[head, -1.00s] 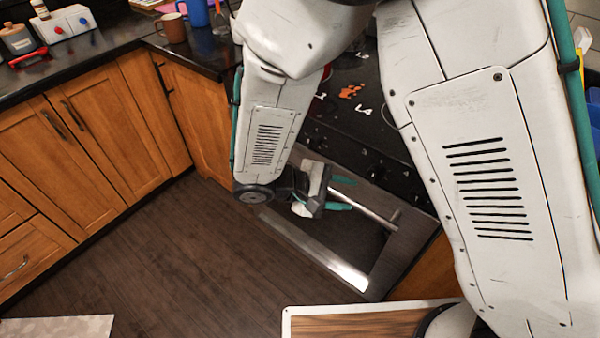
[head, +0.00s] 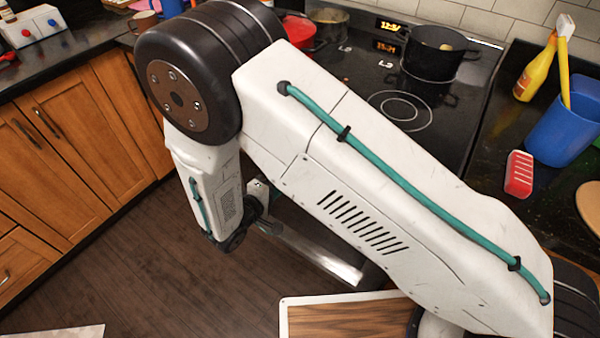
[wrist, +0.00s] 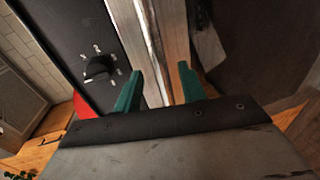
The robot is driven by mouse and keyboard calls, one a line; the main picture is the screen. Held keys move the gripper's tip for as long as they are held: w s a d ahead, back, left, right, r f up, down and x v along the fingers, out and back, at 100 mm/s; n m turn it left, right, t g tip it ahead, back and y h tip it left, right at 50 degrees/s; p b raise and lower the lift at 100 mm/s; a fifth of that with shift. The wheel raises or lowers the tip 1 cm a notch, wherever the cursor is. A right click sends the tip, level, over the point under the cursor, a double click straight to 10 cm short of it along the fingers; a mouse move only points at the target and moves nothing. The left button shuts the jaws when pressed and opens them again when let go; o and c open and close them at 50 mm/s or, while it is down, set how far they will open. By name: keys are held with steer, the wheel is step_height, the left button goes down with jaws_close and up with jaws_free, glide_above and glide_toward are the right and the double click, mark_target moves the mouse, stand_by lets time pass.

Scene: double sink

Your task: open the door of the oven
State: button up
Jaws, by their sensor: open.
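The oven is mostly hidden behind my arm in the head view. In the wrist view my gripper (wrist: 160,68) is open, with two teal fingers apart and nothing held. Ahead of them is the oven front: a black panel with a dark knob (wrist: 98,68), a bright metal strip (wrist: 152,45) and the dark door face (wrist: 245,45). I cannot tell whether the fingers touch it, or whether the door is ajar.
A black pot (head: 433,52) and a red pot (head: 300,30) stand on the black cooktop (head: 400,108). A blue container (head: 563,125) and a yellow bottle (head: 537,68) stand on the right counter. Wooden cabinets (head: 75,140) line the left; the floor (head: 140,260) before them is clear.

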steer(key=x, duration=0.4)
steer(key=shift+w+d, duration=0.25)
steer(key=shift+d, duration=0.1)
